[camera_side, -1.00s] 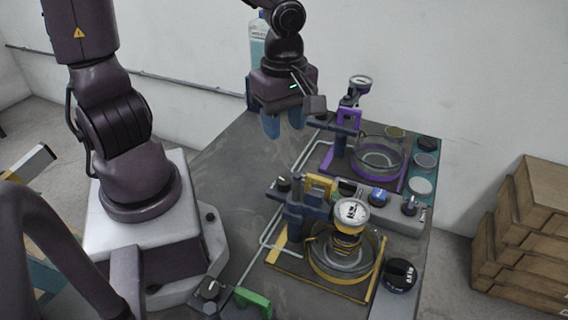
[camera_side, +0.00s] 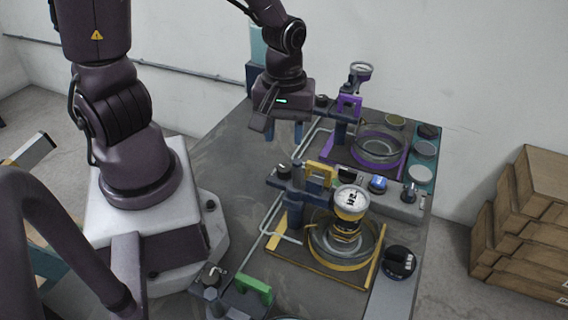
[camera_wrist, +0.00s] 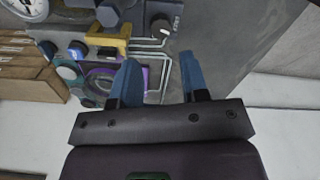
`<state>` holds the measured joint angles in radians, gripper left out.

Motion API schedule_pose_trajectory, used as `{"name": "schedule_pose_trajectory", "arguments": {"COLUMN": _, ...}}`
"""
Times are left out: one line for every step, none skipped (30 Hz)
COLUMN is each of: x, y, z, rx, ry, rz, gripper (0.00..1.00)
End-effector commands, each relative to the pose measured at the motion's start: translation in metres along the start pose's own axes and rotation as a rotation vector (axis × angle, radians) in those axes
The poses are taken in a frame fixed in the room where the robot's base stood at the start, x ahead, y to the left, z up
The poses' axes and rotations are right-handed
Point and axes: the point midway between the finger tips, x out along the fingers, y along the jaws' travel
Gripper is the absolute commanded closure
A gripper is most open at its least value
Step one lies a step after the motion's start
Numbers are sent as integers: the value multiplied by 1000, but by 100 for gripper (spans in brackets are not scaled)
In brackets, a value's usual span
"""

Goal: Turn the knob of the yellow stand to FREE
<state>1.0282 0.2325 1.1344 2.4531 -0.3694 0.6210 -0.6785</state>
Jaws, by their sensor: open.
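The yellow stand (camera_side: 276,240) has a yellow-edged base, a yellow block (camera_side: 318,175), and a dial-topped can (camera_side: 350,203) over a round clear dish. Its small dark knob (camera_side: 283,172) sits at the left end of the stand's arm, beside the yellow block. In the wrist view the dark knob (camera_wrist: 162,25) shows a pale mark, beside the yellow block (camera_wrist: 108,42); its label is too small to read. My gripper (camera_side: 283,131) is open and empty, fingers down, behind and above the knob. In the wrist view its blue fingertips (camera_wrist: 159,64) are apart, with the knob beyond them.
A purple stand (camera_side: 349,104) stands behind the yellow one, near my gripper. A green stand (camera_side: 253,290) with its own knob (camera_side: 212,274) is in front. A black round knob (camera_side: 399,262) and a panel with a blue button (camera_side: 378,184) lie right. The table's left part is bare.

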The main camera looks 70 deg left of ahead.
Motion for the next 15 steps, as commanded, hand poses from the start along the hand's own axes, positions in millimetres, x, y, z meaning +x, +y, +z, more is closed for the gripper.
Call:
{"name": "schedule_pose_trajectory", "arguments": {"x": 6, "y": -2, "z": -2, "rx": -6, "ry": 4, "rz": -8, "gripper": 59}}
{"name": "schedule_pose_trajectory", "arguments": {"x": 10, "y": -2, "z": -2, "rx": -7, "ry": 5, "rz": -9, "gripper": 59}}
{"name": "schedule_pose_trajectory", "arguments": {"x": 15, "y": -2, "z": -2, "rx": -7, "ry": 4, "rz": -6, "gripper": 59}}
{"name": "schedule_pose_trajectory", "arguments": {"x": 20, "y": -2, "z": -2, "rx": -7, "ry": 3, "rz": -6, "gripper": 59}}
{"name": "schedule_pose_trajectory", "arguments": {"x": 24, "y": -2, "z": -2, "rx": -7, "ry": 3, "rz": -6, "gripper": 59}}
{"name": "schedule_pose_trajectory", "arguments": {"x": 30, "y": -2, "z": -2, "rx": -7, "ry": 3, "rz": -7, "gripper": 59}}
{"name": "schedule_pose_trajectory", "arguments": {"x": 34, "y": -3, "z": -2, "rx": -8, "ry": 2, "rz": -8, "gripper": 59}}
{"name": "schedule_pose_trajectory", "arguments": {"x": 38, "y": -2, "z": -2, "rx": -8, "ry": 3, "rz": -8, "gripper": 59}}
{"name": "schedule_pose_trajectory", "arguments": {"x": 44, "y": -2, "z": -2, "rx": -6, "ry": 2, "rz": -7, "gripper": 59}}
{"name": "schedule_pose_trajectory", "arguments": {"x": 49, "y": -2, "z": -2, "rx": -5, "ry": 2, "rz": -6, "gripper": 59}}
{"name": "schedule_pose_trajectory", "arguments": {"x": 53, "y": -2, "z": -2, "rx": -6, "ry": 2, "rz": -6, "gripper": 59}}
{"name": "schedule_pose_trajectory", "arguments": {"x": 59, "y": -2, "z": -2, "rx": -7, "ry": 1, "rz": -7, "gripper": 59}}
{"name": "schedule_pose_trajectory", "arguments": {"x": 62, "y": -2, "z": -2, "rx": -6, "ry": 1, "rz": -7, "gripper": 59}}
{"name": "schedule_pose_trajectory", "arguments": {"x": 66, "y": -2, "z": -2, "rx": -5, "ry": 1, "rz": -5, "gripper": 59}}
{"name": "schedule_pose_trajectory", "arguments": {"x": 70, "y": -1, "z": -2, "rx": -5, "ry": 1, "rz": -4, "gripper": 59}}
